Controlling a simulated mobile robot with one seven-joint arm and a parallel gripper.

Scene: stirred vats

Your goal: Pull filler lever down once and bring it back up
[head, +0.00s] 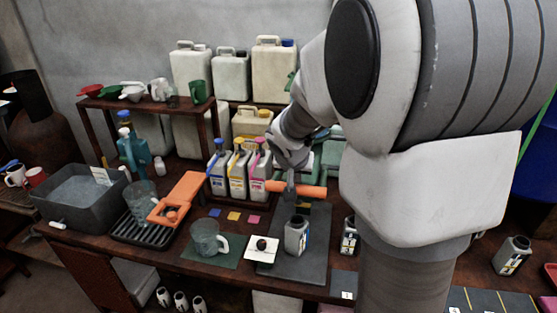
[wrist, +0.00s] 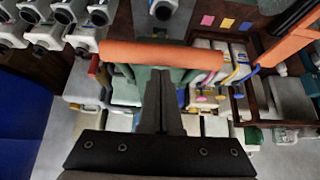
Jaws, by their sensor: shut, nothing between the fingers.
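The filler lever appears as a thick orange bar, lying roughly level behind the dark work mat in the head view (head: 310,191). It also crosses the upper middle of the wrist view (wrist: 200,58). My gripper (head: 290,192) is at the bar's middle in the head view and hides part of it. In the wrist view my gripper (wrist: 160,74) has its fingers together and empty, with the tips at the bar's near edge. I cannot tell whether they touch it. A small grey bottle (head: 296,236) stands upright on the mat in front of the bar.
Several jugs with coloured pumps (head: 236,172) stand left of the bar. An orange tool (head: 182,195) lies further left by a black drip tray (head: 135,235). A glass mug (head: 207,240) stands on a green mat. Another bottle (head: 349,237) stands to the right.

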